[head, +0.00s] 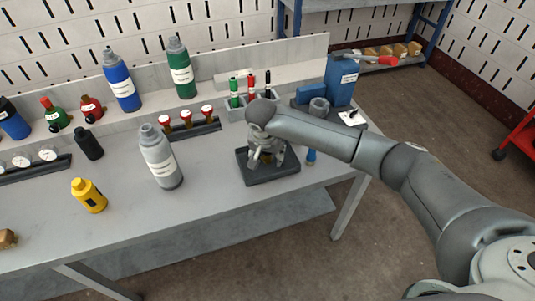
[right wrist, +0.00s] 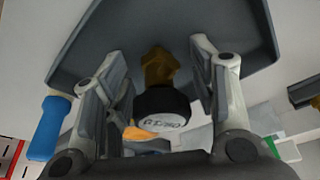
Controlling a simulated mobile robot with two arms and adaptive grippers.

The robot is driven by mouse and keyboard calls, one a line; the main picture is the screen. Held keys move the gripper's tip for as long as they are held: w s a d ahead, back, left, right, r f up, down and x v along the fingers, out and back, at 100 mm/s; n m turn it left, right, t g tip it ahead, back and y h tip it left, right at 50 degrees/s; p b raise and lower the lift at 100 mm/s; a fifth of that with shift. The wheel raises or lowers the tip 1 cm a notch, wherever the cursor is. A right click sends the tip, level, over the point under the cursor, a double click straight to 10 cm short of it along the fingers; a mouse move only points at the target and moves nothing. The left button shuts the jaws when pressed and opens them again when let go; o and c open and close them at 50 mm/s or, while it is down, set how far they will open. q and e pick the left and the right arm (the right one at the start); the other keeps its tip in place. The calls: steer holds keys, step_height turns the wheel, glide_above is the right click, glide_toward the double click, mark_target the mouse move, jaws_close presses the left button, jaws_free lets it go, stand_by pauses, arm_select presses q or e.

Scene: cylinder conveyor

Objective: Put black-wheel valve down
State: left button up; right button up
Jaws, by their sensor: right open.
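The black-wheel valve shows in the right wrist view, with a brass body (right wrist: 158,68) and a black wheel (right wrist: 162,108) that has a pale label. It is at the dark grey tray (right wrist: 130,35), between the open fingers of my right gripper (right wrist: 157,78), with a gap on each side. In the head view my right gripper (head: 266,158) is low over the same tray (head: 283,174) and hides most of the valve. I cannot tell whether the valve lies flat on the tray floor. My left gripper is not in view.
A grey cylinder (head: 161,157) and a yellow bottle (head: 89,195) stand left of the tray. A blue-handled object (head: 311,156) lies close to its right. Behind are a row of red-topped valves (head: 187,117), a blue box (head: 341,80) and a bin with colored markers (head: 234,112).

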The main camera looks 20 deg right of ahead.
steer(key=v, duration=1.2)
steer(key=shift+r, duration=0.15)
